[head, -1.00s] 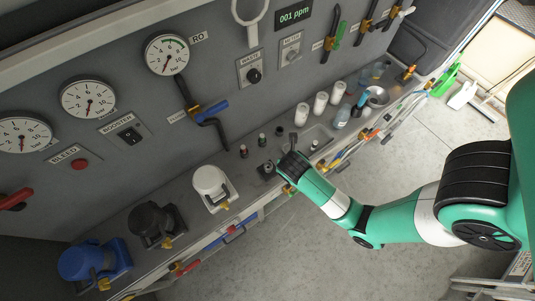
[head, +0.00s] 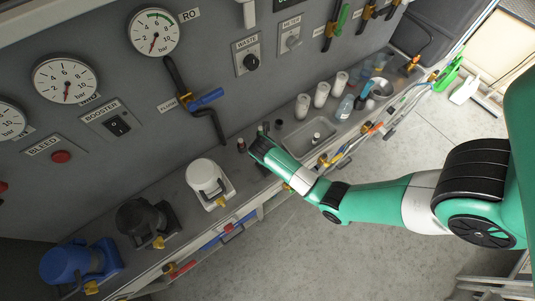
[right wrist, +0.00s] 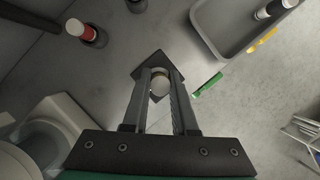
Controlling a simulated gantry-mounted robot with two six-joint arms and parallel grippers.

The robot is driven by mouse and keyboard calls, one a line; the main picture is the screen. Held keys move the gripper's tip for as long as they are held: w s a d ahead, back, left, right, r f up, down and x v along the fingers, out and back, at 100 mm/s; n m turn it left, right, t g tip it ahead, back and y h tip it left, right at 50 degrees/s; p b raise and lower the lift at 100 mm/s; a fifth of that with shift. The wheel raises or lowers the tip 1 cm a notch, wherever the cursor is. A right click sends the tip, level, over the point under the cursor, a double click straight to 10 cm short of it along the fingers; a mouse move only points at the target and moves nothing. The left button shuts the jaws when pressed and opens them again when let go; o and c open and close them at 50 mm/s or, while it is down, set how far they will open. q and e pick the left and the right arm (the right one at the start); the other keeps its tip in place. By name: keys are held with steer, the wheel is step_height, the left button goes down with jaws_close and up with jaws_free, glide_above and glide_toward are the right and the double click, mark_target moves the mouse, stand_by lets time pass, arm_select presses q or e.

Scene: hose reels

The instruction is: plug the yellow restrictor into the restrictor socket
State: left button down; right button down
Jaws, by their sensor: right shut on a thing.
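My right gripper (head: 257,148) is over the bench top, left of the grey tray. In the right wrist view its two fingers (right wrist: 160,88) are shut on a small round pale-topped piece (right wrist: 160,82). A dark diamond-shaped block (right wrist: 148,66) shows around and beyond the fingertips. I cannot tell whether the piece touches it, or whether the piece is the yellow restrictor, as no yellow shows on it. No clearly marked restrictor socket can be made out. My left gripper is not in view.
A red-banded dark cartridge (right wrist: 85,32) stands close by. The grey tray (head: 296,152) holds a small dark-and-white piece (head: 316,138). A white reel (head: 208,180) stands to the left; the black pipe (head: 205,118) juts from the panel above.

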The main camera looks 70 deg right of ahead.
steer(key=shift+f, duration=0.15)
steer(key=c, duration=0.7)
jaws_free()
steer(key=p+v, duration=0.4)
steer(key=v, duration=0.8)
steer(key=shift+r, duration=0.2)
steer(key=shift+w+d, duration=0.1)
